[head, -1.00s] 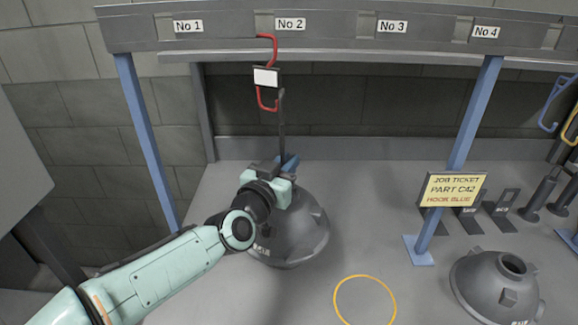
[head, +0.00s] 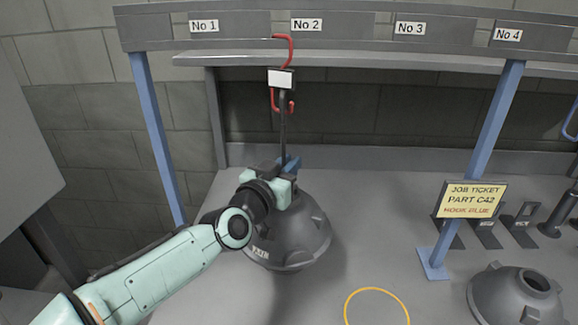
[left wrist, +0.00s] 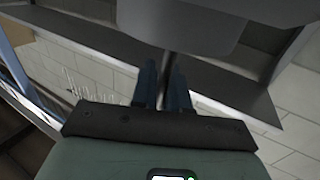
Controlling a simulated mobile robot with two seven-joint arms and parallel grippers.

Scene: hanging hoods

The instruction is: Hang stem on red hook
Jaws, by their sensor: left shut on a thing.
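A red hook (head: 273,101) hangs from the rail near the No 2 label, with a blank white tag (head: 281,78) at its middle. My left gripper (head: 290,163) is shut on a dark upright stem (head: 283,132), just above a grey dome-shaped hood (head: 290,238). The stem's top overlaps the hook's lower curve in the head view; I cannot tell whether it is caught there. The left wrist view shows the blue fingers (left wrist: 163,88) on either side of the stem. Whether the hood touches the bench is unclear. My right gripper is out of view.
Blue posts (head: 157,140) hold the numbered rail (head: 350,28). A ticket (head: 472,199) reading "PART C42 HOOK BLUE" stands right. Another hood (head: 515,293) sits at lower right; a yellow ring (head: 376,291) marks clear bench (head: 390,220).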

